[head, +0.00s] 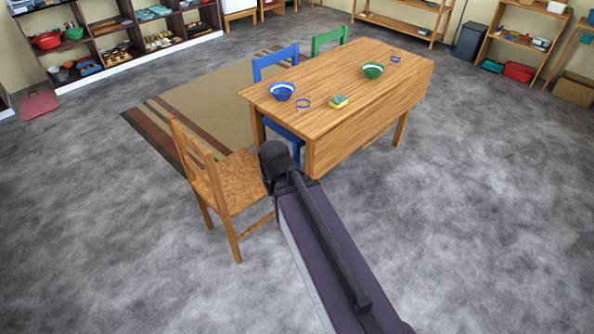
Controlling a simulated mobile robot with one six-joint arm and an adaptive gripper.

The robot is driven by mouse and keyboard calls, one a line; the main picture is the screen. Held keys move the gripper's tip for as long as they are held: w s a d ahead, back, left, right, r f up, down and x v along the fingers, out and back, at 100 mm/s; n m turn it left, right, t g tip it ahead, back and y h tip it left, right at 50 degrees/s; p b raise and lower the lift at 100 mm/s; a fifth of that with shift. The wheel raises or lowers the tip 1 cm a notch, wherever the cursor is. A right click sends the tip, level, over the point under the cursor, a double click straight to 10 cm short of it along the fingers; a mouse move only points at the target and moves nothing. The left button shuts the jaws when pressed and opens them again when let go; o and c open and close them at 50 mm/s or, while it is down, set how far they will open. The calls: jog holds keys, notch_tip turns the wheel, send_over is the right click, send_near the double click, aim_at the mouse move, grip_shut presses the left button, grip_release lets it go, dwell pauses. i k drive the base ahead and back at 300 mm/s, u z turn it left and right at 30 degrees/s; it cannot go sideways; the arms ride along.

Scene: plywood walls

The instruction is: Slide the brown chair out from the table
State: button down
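The brown wooden chair (207,173) stands upright at the left end of the wooden table (340,84), its backrest on the side away from the table. Its seat (240,181) reaches close to the table end; my arm hides part of that side, so I cannot tell how far the seat goes under. My arm comes up from the bottom right, and its dark far end (274,160) appears in front of the seat's right edge and the table's near left corner. I cannot make out gripper fingers or whether they touch the chair.
A blue chair (275,62) and a green chair (329,39) stand along the table's far side. A striped rug (205,105) lies behind the brown chair. Grey floor is clear at left and in front.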

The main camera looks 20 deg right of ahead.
aim_at(229, 186)
jog(key=z, duration=0.1)
jog(key=k, duration=0.55)
jog(key=z, duration=0.45)
jog(key=i, duration=1.6)
jog(key=u, duration=0.55)
jog(key=i, duration=0.4)
jog(key=u, duration=0.15)
